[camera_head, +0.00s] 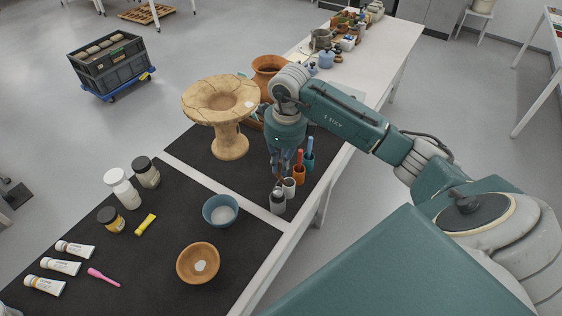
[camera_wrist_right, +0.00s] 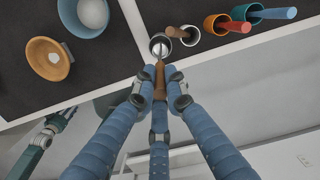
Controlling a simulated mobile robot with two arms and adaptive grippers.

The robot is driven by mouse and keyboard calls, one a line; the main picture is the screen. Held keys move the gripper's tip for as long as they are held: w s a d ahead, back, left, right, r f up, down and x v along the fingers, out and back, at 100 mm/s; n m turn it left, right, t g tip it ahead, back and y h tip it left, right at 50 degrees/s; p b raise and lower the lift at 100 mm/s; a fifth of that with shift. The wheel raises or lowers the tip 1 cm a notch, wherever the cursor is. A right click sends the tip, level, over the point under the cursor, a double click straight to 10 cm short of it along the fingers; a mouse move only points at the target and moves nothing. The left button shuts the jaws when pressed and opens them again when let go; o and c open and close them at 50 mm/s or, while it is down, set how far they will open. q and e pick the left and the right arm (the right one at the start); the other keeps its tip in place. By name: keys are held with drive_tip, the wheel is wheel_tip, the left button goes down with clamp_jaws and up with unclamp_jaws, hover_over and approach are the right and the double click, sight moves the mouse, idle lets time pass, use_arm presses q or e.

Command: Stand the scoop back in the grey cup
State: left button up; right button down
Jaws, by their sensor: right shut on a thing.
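My right gripper (camera_head: 280,177) is above the near end of a row of cups. In the right wrist view its blue fingers (camera_wrist_right: 160,88) are shut around the brown handle of the scoop (camera_wrist_right: 160,82). The scoop's metal end points at the mouth of the grey cup (camera_wrist_right: 161,42), which also shows in the head view (camera_head: 278,203). I cannot tell whether that end is inside the cup or above it. A teal part of my body, possibly the left arm and gripper, shows small at lower left in the wrist view; its fingers are unclear.
Beside the grey cup stand a white cup (camera_wrist_right: 191,37) with a brown-handled tool, an orange cup (camera_wrist_right: 213,25) and a teal cup (camera_wrist_right: 240,13), both holding tools. A tan pedestal vessel (camera_head: 231,146), a blue bowl (camera_head: 211,219) and a wooden bowl (camera_head: 184,267) are nearby. The table edge is close.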

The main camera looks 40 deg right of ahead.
sight(281, 179)
drive_tip(key=shift+f+b, duration=2.9)
drive_tip(key=shift+f, duration=0.75)
drive_tip(key=c, duration=1.7)
unclamp_jaws()
drive_tip(key=shift+r, duration=0.3)
drive_tip(key=r, duration=1.1)
drive_tip(key=shift+s+d+r, duration=0.2)
drive_tip(key=shift+s+r, duration=0.05)
drive_tip(key=shift+s, duration=0.15)
